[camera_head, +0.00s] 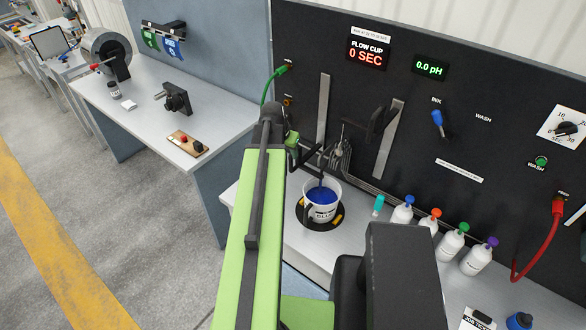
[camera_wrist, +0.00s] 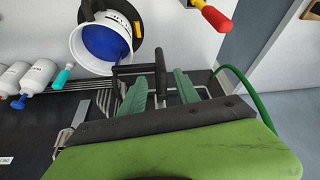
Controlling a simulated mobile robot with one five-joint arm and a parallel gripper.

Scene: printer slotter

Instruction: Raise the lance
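A white bucket of blue ink (camera_head: 322,205) stands on a dark round base on the bench. A dark rod, apparently the lance (camera_head: 321,182), reaches down into the ink. In the wrist view the bucket (camera_wrist: 76,52) is at top left, and a black bar with an upright handle (camera_wrist: 160,66) stands beside it. My gripper (camera_wrist: 159,80) has its two green fingers on either side of this handle, with visible gaps, so it is open around it. In the head view my arm hides much of the handle.
Two pale vertical rails (camera_head: 323,108) run up the black panel, with a black bracket (camera_head: 381,123) at the right one. Several capped bottles (camera_head: 451,244) stand right of the bucket. A green hose (camera_wrist: 247,100) and a red-yellow knob (camera_wrist: 212,14) are near my gripper.

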